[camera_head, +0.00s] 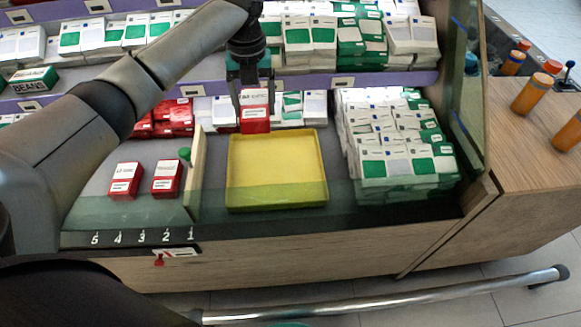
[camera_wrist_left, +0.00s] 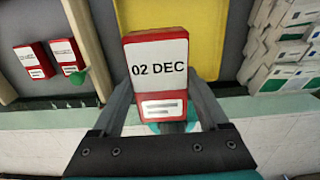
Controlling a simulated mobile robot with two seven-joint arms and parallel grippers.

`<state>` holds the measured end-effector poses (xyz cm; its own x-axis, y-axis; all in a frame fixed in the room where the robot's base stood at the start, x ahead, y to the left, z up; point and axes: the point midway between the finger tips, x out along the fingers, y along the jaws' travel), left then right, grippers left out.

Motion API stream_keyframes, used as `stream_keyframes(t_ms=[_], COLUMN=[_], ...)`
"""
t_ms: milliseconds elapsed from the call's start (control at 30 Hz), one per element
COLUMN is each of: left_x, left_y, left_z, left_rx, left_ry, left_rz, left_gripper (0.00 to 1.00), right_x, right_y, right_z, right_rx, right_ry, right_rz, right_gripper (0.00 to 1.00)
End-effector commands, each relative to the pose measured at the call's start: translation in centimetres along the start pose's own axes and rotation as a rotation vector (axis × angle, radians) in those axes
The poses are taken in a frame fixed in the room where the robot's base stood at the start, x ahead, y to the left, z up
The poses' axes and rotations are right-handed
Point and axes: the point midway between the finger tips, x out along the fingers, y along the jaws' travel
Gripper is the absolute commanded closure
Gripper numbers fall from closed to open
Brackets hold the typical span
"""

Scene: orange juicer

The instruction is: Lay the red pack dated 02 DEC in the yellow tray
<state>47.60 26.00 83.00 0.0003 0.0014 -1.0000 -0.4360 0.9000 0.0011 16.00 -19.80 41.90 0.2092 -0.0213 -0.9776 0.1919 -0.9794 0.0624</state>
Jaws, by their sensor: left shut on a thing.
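My left gripper (camera_head: 254,92) comes in from above and is shut on a red and white pack (camera_head: 255,118). In the left wrist view the held pack (camera_wrist_left: 158,72) reads 02 DEC on its white label, between the two fingers (camera_wrist_left: 160,105). The yellow tray (camera_head: 277,198) lies on the counter and looks empty. In the head view the pack appears at the tray's back left edge, above it; its exact height is hard to tell. My right gripper is not seen.
Two red packs (camera_head: 126,180) (camera_head: 166,179) stand left of the tray, beyond a pale divider (camera_head: 196,165) with a green knob (camera_head: 185,154). More red packs (camera_head: 174,117) lie behind. White and green packs (camera_head: 392,150) are stacked right of the tray. A shelf edge (camera_head: 380,80) runs behind.

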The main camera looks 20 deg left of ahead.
Motion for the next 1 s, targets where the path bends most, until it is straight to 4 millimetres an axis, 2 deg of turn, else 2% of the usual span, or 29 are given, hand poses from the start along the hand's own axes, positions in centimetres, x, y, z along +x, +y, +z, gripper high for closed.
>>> stream_keyframes(t_ms=[167,233,367,1000], left_x=[0.6,1.4,3.3,11.9], left_y=[0.0,0.0,0.0,0.0], left_z=[0.1,0.0,0.0,0.0], left_rx=[0.0,0.0,0.0,0.001], left_ry=[0.0,0.001,0.001,0.0], left_rz=[0.001,0.002,0.002,0.001], left_gripper=[0.89,0.89,0.89,0.89], right_x=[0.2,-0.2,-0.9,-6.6], right_y=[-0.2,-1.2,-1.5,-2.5], right_z=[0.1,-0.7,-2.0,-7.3], right_rx=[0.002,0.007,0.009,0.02], right_ry=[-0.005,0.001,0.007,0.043], right_rz=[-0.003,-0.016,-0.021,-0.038], right_gripper=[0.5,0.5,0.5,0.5])
